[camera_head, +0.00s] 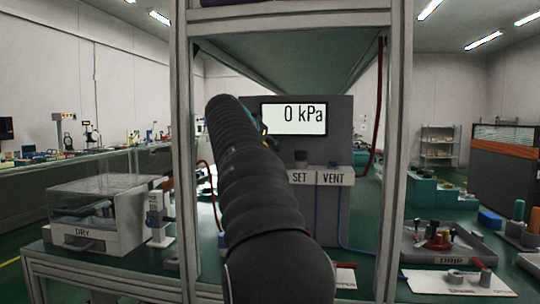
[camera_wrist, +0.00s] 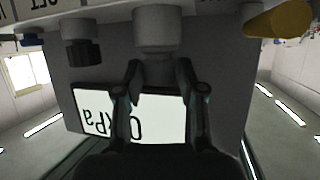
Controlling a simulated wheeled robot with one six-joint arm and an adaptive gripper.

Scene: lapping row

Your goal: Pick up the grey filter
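In the wrist view, which shows the panel upside down, a pale grey stepped cylinder (camera_wrist: 157,28), which looks like the grey filter, sits at the panel. My gripper (camera_wrist: 158,66) is open, its two fingers apart on either side of the cylinder's narrower end. I see no clear contact; small gaps seem to show beside it. In the head view my dark arm covers the gripper and this cylinder.
The grey panel (camera_head: 338,215) has a "0 kPa" display (camera_head: 294,118), a dark knob (camera_head: 301,158) and SET and VENT labels. Frame posts (camera_head: 396,150) flank my arm. A yellow cylinder (camera_wrist: 280,18) is close by. A DRY box (camera_head: 97,215) stands left, a tray (camera_head: 440,256) right.

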